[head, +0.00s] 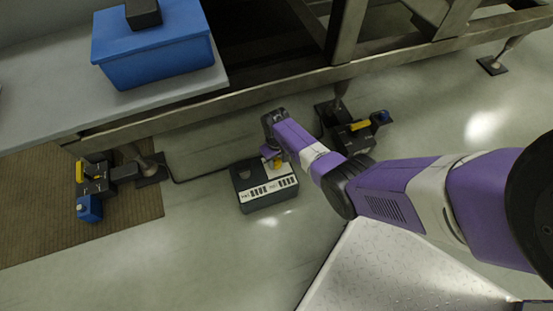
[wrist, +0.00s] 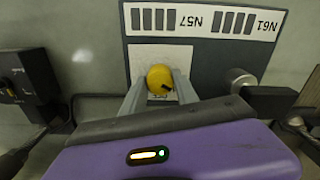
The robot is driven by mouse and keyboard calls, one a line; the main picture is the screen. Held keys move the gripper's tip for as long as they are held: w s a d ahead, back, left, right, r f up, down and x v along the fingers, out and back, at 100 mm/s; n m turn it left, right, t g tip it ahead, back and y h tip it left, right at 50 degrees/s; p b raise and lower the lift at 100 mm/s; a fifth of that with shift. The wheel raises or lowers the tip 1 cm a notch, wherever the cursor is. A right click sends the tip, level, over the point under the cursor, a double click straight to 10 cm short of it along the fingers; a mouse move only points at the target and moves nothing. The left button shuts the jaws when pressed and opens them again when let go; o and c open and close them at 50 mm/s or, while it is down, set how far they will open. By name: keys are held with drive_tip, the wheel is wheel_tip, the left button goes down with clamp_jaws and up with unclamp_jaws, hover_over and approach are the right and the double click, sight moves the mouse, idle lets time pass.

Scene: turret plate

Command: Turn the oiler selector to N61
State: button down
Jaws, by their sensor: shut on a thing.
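The selector box (head: 262,198) is a dark box on the floor with a white label strip along its front. In the wrist view the strip (wrist: 205,22) appears upside down, with N57 on the left and N61 on the right, each beside dark bars. A round yellow knob (wrist: 159,77) with a dark mark on its lower right sits on a pale plate in front of N57. My gripper (wrist: 160,88) is shut on the knob, one grey finger on each side. The head view shows the yellow knob (head: 278,163) partly hidden by my gripper (head: 273,156).
A grey cylindrical part (wrist: 240,80) stands right of the knob in the wrist view. Black units with yellow parts stand at the left (head: 94,178) and right (head: 352,133) on the floor. A bench (head: 190,82) with a blue bin (head: 155,50) is behind.

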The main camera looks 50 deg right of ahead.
sight(276, 161)
idle(0.3)
drive_tip(key=c, duration=0.9)
unclamp_jaws()
wheel_tip(276, 161, up, 8)
drive_tip(key=p, duration=0.4)
drive_tip(key=shift+f+p, duration=0.1)
drive_tip(key=shift+p, duration=0.3)
